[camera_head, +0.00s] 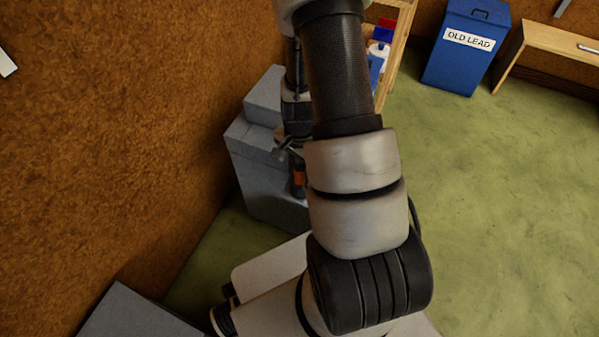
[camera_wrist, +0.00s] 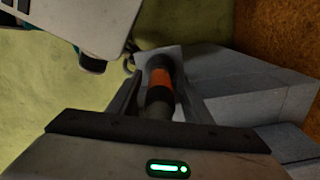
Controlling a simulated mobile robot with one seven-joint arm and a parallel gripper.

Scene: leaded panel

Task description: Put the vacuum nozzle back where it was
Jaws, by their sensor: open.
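The vacuum nozzle, a dark tube with an orange band (camera_wrist: 160,80), is between the fingers of my gripper (camera_wrist: 157,92) in the wrist view. The fingers are open, one on each side of it; I cannot tell whether either touches it. In the head view, the nozzle's orange band (camera_head: 298,179) shows beside the grey block unit (camera_head: 262,185), just below my gripper (camera_head: 288,148) and partly behind my arm. A grey part is around or behind the nozzle's far end in the wrist view; whether it holds the nozzle is unclear.
The grey unit also fills the right of the wrist view (camera_wrist: 255,108), close to my gripper. A brown wall (camera_head: 110,120) is on the left. A blue OLD LEAD bin (camera_head: 455,65) and a wooden bench (camera_head: 550,42) stand far right. Green floor (camera_head: 500,200) is clear on the right.

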